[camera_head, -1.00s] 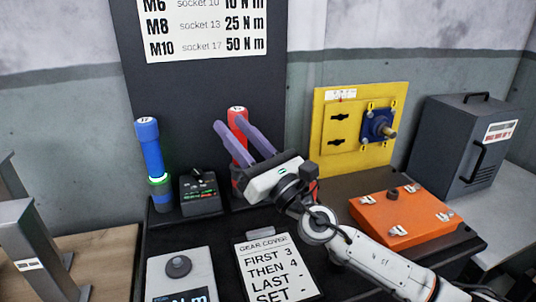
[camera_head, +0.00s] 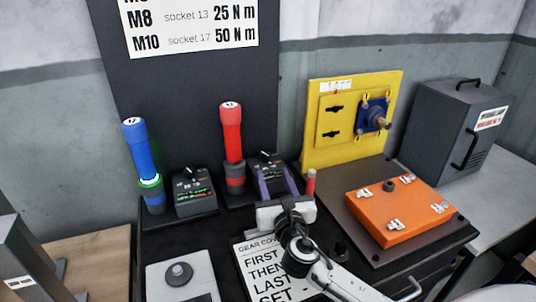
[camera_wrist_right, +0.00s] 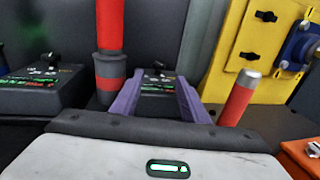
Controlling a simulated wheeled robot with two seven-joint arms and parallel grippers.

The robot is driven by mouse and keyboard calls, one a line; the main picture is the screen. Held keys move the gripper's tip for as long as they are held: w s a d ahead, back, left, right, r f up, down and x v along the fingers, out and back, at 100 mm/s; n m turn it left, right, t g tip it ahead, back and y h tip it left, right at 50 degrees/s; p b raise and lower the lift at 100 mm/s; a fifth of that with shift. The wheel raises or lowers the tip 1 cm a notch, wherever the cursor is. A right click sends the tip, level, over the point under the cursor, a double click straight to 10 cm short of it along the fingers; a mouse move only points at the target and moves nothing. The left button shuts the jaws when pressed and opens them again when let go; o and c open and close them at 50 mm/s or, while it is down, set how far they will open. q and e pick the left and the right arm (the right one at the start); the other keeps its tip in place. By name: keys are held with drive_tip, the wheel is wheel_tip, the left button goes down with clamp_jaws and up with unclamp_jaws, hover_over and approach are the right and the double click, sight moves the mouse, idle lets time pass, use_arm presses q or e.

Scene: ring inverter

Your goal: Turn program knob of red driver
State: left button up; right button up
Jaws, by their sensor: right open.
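The red driver (camera_head: 231,135) stands upright in its holder; its lower part shows in the wrist view (camera_wrist_right: 110,40). The dark controller box (camera_head: 268,162) to its right carries a black program knob (camera_head: 266,155) on top and a lit green display. The knob also shows in the wrist view (camera_wrist_right: 158,66). My right gripper (camera_head: 276,180) is open, its purple fingers pointing at this box from the front. In the wrist view the fingers (camera_wrist_right: 158,95) flank the box front, with the knob beyond and between their tips. I cannot tell whether they touch the box. My left gripper is not in view.
A blue driver (camera_head: 137,150) and a similar controller (camera_head: 193,191) stand left. An orange box (camera_head: 401,211), a yellow panel (camera_head: 325,152) and a grey cabinet (camera_head: 453,140) lie further right.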

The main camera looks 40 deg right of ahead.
sight(266, 157)
drive_tip(key=x, duration=0.9)
drive_tip(key=shift+w, duration=0.4)
drive_tip(key=c, duration=0.9)
drive_tip(key=shift+c, duration=0.2)
